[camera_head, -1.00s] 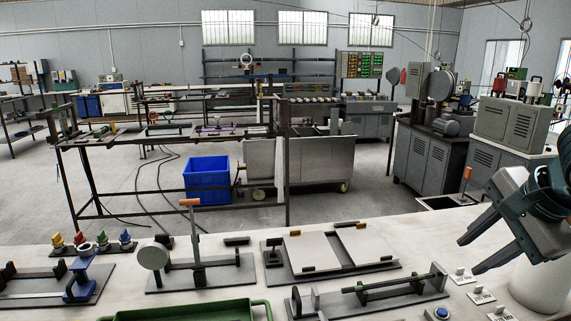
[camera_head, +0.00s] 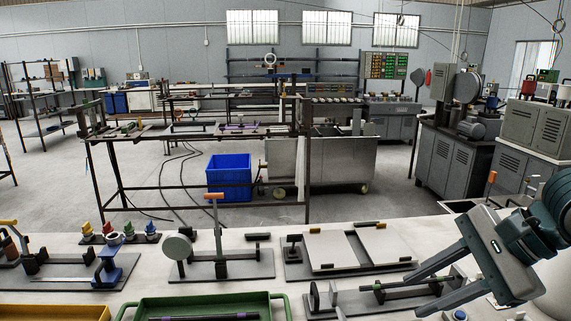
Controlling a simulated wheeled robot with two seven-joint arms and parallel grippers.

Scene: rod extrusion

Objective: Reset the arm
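My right gripper (camera_head: 421,290) is at the lower right of the head view, above the right end of the workbench (camera_head: 300,246). Its two long dark fingers point left and stand apart, with nothing between them. It is in front of part of a fixture with a long dark rod (camera_head: 398,284). My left gripper and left arm are not in view.
A green tray (camera_head: 255,301) holding a dark rod and a yellow tray (camera_head: 60,312) sit at the front edge. Fixtures with a round grey disc (camera_head: 178,247) and flat pale plates (camera_head: 328,250) stand behind. A blue bin (camera_head: 229,178) is on the floor beyond.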

